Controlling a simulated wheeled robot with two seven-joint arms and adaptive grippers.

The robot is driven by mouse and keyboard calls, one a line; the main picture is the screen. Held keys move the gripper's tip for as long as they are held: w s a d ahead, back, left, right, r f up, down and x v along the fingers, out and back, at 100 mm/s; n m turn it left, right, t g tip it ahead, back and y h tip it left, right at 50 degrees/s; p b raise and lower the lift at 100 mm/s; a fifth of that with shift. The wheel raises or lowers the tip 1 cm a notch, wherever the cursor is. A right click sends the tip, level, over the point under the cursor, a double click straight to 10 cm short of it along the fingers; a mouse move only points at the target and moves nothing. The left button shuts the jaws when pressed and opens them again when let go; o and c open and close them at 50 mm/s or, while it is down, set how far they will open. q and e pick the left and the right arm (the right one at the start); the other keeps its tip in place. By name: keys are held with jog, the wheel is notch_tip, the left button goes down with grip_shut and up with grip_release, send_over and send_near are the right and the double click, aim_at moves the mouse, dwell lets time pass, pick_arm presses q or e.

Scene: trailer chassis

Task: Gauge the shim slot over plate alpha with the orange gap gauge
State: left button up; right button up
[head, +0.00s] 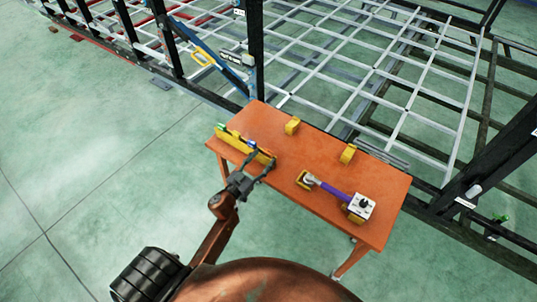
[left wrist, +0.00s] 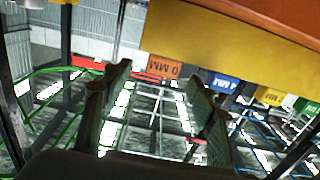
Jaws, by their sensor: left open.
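The orange gap gauge shows as an orange tag (left wrist: 163,67) marked in MM, at the end of a row of coloured tags along a yellow rack (left wrist: 230,35) in the left wrist view. In the head view the yellow rack (head: 247,149) lies along the left end of the orange table. My left gripper (head: 258,167) is open at the rack's near end. In the left wrist view its fingers (left wrist: 159,76) stand either side of the orange tag, with a gap visible; I cannot tell if either touches it. My right gripper is out of view. I cannot make out plate alpha or its shim slot.
The orange table (head: 300,215) also carries two yellow blocks (head: 292,126) (head: 348,153) and a purple-handled tool (head: 335,191) with a white box. A blue strut (head: 222,68) and the black and white chassis frame (head: 350,70) stand behind. Green floor is clear at left.

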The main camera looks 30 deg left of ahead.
aim_at(267, 154)
pick_arm(q)
jog(key=w, duration=0.4)
jog(key=shift+w+f, duration=0.2)
jog(key=shift+w, duration=0.2)
jog(key=shift+c, duration=0.5)
jog(key=c, duration=1.2)
